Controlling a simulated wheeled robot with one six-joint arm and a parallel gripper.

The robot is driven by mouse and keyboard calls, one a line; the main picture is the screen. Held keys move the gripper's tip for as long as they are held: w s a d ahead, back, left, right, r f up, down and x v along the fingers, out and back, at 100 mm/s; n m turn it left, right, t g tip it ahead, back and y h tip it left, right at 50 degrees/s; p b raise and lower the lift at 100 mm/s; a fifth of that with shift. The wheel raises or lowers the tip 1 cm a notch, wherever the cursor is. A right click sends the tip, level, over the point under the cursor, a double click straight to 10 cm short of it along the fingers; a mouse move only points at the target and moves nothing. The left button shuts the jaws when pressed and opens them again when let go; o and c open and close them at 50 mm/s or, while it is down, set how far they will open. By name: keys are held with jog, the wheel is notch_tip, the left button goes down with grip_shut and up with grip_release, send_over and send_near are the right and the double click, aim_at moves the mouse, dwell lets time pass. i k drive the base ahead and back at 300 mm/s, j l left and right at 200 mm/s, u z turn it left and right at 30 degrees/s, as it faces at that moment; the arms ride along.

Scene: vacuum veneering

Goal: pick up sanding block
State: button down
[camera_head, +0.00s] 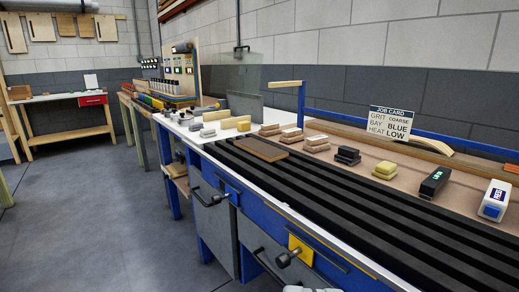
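Several small blocks stand in a row on the tan back strip of a long bench. I cannot tell for sure which is the sanding block. A flat brown board (260,149) lies on the black slats to their left. My gripper cannot be made out; only a pale sliver shows at the bottom edge, too small to identify. No block is seen held.
A black device (434,182) and a white-blue device (494,201) stand at right. Black slats (350,200) cover the bench front; knobs (290,257) and handles jut out below. Open grey floor (90,235) lies left.

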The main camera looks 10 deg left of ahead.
aim_at(293, 135)
jog(key=z, duration=0.45)
jog(key=i+j+z, duration=0.55)
jog(key=j+z, duration=0.15)
jog(key=i+j+z, duration=0.2)
jog(key=j+z, duration=0.15)
jog(key=j, duration=0.15)
jog(key=i+j, duration=0.15)
jog(key=j, duration=0.25)
jog(key=i+j, duration=0.1)
jog(key=j, duration=0.25)
jog(key=i+j, duration=0.15)
jog(key=j, duration=0.25)
jog(key=i+j+z, duration=0.1)
jog(key=j, duration=0.3)
jog(key=i+j, duration=0.15)
jog(key=j, duration=0.2)
